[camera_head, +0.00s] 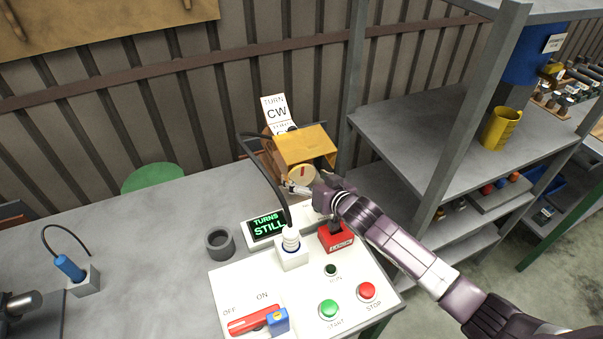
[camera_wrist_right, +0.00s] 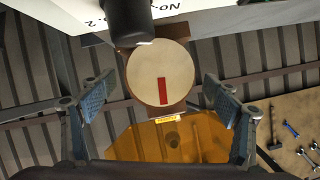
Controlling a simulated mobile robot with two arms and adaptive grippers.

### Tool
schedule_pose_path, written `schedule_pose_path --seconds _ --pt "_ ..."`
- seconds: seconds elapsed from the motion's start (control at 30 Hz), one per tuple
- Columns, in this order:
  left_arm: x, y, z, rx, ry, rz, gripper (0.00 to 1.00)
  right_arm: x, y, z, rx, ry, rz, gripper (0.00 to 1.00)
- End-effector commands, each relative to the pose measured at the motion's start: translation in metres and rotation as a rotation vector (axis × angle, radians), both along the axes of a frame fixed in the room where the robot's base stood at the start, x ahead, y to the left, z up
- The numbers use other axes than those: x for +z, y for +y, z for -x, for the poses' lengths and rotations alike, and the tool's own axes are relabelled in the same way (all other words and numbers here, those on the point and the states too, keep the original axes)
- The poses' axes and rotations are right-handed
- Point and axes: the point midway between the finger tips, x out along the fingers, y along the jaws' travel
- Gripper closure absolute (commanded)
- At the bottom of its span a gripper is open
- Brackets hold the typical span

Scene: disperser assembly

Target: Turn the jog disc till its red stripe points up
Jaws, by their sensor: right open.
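The jog disc (camera_head: 299,181) is a pale round disc below the front of a yellow housing (camera_head: 305,145) at the back of the bench. In the right wrist view the disc (camera_wrist_right: 148,66) faces me, and its red stripe (camera_wrist_right: 162,91) runs from near the middle toward the yellow housing's side. In the head view the stripe is on the disc's upper part. My right gripper (camera_head: 300,189) is in front of the disc. In the wrist view its fingers (camera_wrist_right: 158,92) are open, one on each side of the disc and apart from it. My left gripper is not in view.
A display (camera_head: 267,226) reads TURNS STILL. A white card (camera_head: 276,109) reads TURN CW. The white panel (camera_head: 235,290) bears a red block (camera_head: 337,239), green START (camera_head: 328,309) and red STOP (camera_head: 367,291) buttons. A dark cylinder (camera_wrist_right: 128,20) overlaps the disc's edge in the wrist view.

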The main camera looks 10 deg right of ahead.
Motion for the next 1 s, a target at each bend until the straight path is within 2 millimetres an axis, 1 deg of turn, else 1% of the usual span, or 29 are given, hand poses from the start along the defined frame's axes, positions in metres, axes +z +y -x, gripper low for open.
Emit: schedule_pose_path --seconds 0.03,0.1,0.27,0.43,0.6,0.9,1.0 --pt "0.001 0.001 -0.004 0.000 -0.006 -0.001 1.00 -0.001 0.002 -0.006 -0.001 -0.001 -0.001 0.18" --pt "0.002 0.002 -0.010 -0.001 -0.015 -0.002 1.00 -0.004 0.004 -0.012 0.000 0.000 0.000 0.18" --pt "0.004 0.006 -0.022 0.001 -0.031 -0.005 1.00 -0.008 0.006 -0.020 0.000 0.000 0.000 0.18" --pt "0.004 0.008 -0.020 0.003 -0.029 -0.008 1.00 -0.010 0.007 -0.022 0.000 0.000 0.000 0.18" --pt "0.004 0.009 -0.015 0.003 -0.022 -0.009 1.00 -0.009 0.007 -0.022 0.000 0.000 0.000 0.18" --pt "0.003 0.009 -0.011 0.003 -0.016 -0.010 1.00 -0.009 0.007 -0.022 0.000 0.000 0.000 0.51" --pt "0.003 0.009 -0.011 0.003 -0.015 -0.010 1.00 -0.009 0.007 -0.022 0.000 0.000 0.000 0.61"
